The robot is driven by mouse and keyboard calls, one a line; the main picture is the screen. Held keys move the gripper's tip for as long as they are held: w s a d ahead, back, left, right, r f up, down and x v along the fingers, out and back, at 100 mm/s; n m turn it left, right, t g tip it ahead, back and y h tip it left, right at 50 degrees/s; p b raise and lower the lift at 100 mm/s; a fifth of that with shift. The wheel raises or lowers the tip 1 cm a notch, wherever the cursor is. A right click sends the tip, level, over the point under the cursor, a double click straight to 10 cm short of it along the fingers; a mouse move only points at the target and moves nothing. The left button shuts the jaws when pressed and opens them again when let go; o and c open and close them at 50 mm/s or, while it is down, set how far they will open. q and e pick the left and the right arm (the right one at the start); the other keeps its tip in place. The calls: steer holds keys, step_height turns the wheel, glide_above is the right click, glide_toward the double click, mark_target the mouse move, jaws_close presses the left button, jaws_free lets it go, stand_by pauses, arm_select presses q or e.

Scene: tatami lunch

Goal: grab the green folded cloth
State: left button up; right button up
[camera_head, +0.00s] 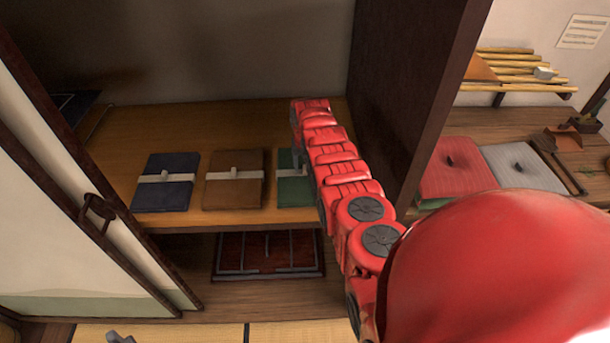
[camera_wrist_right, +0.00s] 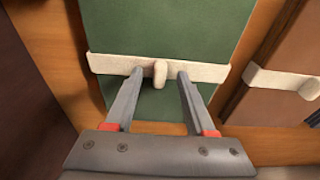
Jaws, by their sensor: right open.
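The green folded cloth (camera_head: 290,193) lies on the wooden shelf, the rightmost of three folded cloths, partly hidden behind my right arm. In the right wrist view the green cloth (camera_wrist_right: 165,28) has a pale band (camera_wrist_right: 110,64) across it with a raised pale knob (camera_wrist_right: 160,73) in the middle. My right gripper (camera_wrist_right: 160,74) is open, its two grey fingertips over the band on either side of the knob. Whether the fingers touch the cloth I cannot tell. A small grey tip at the bottom left of the head view appears to be my left gripper (camera_head: 119,338).
A brown folded cloth (camera_head: 235,190) and a dark blue one (camera_head: 168,192) lie left of the green. A dark upright panel (camera_head: 405,90) bounds the shelf at right. A sliding door (camera_head: 60,200) stands at left. A dark red lattice panel (camera_head: 268,262) lies below.

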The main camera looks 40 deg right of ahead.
jaws_close()
stand_by(0.3)
stand_by(1.2)
